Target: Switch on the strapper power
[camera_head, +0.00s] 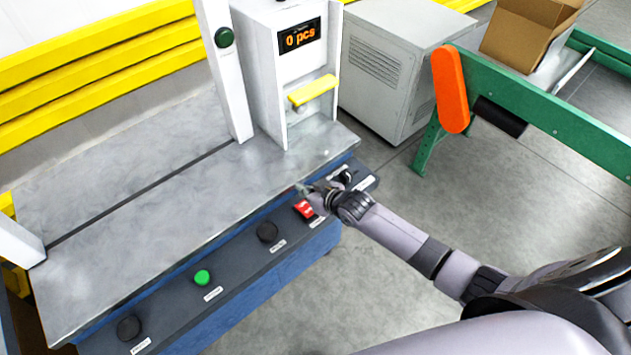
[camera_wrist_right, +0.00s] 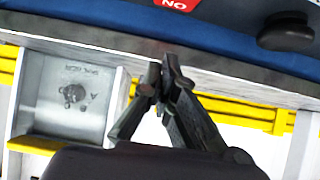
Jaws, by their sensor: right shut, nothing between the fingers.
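The strapper's dark control panel (camera_head: 246,263) runs along the front of its grey metal table. A red rocker switch (camera_head: 304,209) with white lettering sits toward the panel's right end, beside my right gripper. Its red edge with "NO" lettering shows at the top of the right wrist view (camera_wrist_right: 174,4). My right gripper (camera_head: 308,190) is shut and empty, its tips by the switch; in the right wrist view the closed fingertips (camera_wrist_right: 169,85) appear apart from the switch. I cannot tell contact. The switch's on or off position is unclear. My left gripper is not in view.
The panel also has black knobs (camera_head: 267,232) and a green button (camera_head: 202,278). The strapper arch (camera_head: 226,70) and a display reading "0 pcs" (camera_head: 300,37) stand behind. A green conveyor frame (camera_head: 550,110) with an orange end is at right. Floor between is clear.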

